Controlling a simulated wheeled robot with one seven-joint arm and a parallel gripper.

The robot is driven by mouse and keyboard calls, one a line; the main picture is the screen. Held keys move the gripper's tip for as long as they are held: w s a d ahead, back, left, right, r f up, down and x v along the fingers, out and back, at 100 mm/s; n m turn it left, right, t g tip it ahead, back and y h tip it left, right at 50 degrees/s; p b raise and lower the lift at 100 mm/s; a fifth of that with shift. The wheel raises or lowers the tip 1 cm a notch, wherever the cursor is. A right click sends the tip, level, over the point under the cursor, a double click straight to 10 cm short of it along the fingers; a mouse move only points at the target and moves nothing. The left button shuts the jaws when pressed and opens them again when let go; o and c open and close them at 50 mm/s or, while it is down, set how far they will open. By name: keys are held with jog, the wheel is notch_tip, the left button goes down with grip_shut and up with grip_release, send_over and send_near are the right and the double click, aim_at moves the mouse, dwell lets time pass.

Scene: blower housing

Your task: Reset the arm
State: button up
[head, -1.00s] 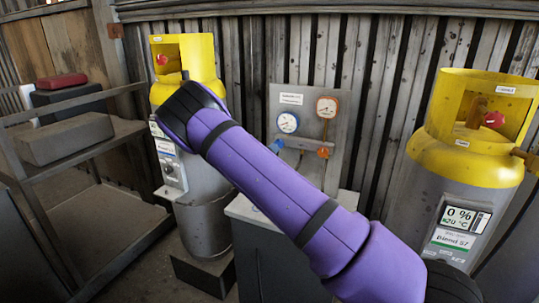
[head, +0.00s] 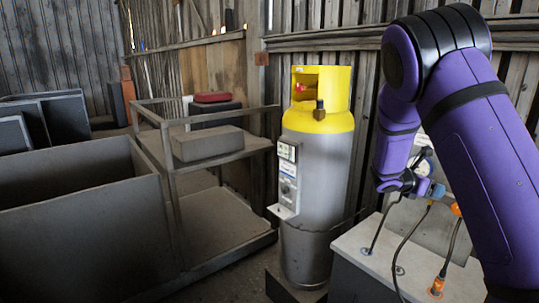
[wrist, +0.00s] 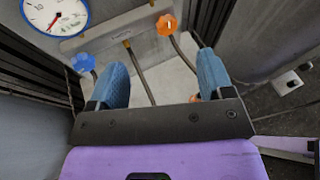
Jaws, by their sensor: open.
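My gripper (wrist: 162,70) is open in the wrist view, with its two blue fingers spread apart and nothing held between them. Beyond the fingers is the panel with a round gauge (wrist: 52,14), a blue knob (wrist: 84,62) and an orange knob (wrist: 167,24). In the head view my purple arm (head: 480,135) is bent over at the right. Its far end hangs in front of the gauge panel, above the grey cabinet (head: 365,240). The arm covers much of the panel there.
A grey cylinder with a yellow top (head: 320,180) stands left of the cabinet. Hoses (head: 412,240) run down to the cabinet top. A metal rack (head: 222,205) with a grey box (head: 207,143) and a large grey bin (head: 80,215) stand further left.

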jog(key=s+a+r+m+g+y, duration=0.15)
jog(key=s+r+m+y, duration=0.25)
jog(key=s+r+m, duration=0.45)
jog(key=s+a+r+m+y, duration=0.3)
jog(key=s+m, duration=0.2)
jog(key=s, duration=0.6)
jog(key=s+a+r+m+t+y, duration=0.1)
jog(key=s+a+r+m+y, duration=0.1)
jog(key=s+a, duration=0.4)
jog(key=s+a+r+m+t+y, duration=0.2)
jog(key=s+a+m, duration=0.4)
jog(key=s, duration=0.8)
jog(key=a+r+y, duration=0.1)
jog(key=y, duration=0.1)
jog(key=shift+s+y, duration=0.2)
jog(key=shift+y, duration=0.2)
